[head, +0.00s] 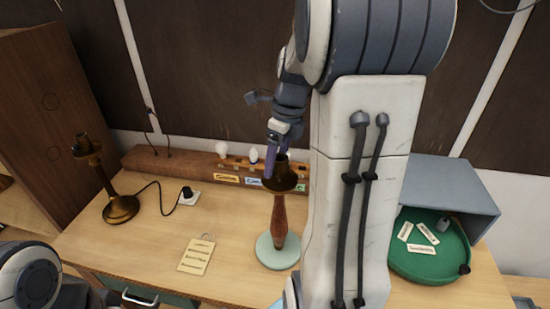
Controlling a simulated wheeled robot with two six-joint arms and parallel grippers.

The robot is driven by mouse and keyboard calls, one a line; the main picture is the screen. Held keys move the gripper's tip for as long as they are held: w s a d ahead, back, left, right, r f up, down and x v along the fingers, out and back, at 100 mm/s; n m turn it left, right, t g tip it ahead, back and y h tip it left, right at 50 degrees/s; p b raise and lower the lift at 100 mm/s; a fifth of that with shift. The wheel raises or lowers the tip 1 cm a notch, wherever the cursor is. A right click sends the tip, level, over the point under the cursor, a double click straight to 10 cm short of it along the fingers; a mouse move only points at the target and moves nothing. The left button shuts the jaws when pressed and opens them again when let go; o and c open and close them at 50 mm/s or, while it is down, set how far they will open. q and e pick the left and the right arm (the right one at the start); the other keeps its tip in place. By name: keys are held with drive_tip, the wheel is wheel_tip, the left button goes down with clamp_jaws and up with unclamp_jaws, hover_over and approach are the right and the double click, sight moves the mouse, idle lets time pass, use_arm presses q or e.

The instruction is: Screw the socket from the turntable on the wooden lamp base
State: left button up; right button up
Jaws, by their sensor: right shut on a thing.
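The wooden lamp base (279,222) stands upright on the bench, with a reddish-brown stem, a pale green round foot and a dark dish-shaped top. A dark socket (282,167) is upright at the top of the stem. My right gripper (276,163) reaches down from above, its purple fingers shut on the socket. I cannot tell how far the socket is seated. The green turntable (401,262) is at the right, holding several pale labels and a small grey piece. My left gripper is out of view; only part of that arm shows at bottom left.
A paper tag (197,255) lies on the bench. A wooden rack (150,161) with bulbs runs along the back. A grey-blue box (452,187) stands behind the turntable.

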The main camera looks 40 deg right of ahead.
drive_tip(key=shift+f, duration=0.4)
drive_tip(key=shift+r, duration=0.1)
drive_tip(key=shift+f+p, duration=0.25)
drive_tip(key=shift+p, duration=0.05)
idle(0.7)
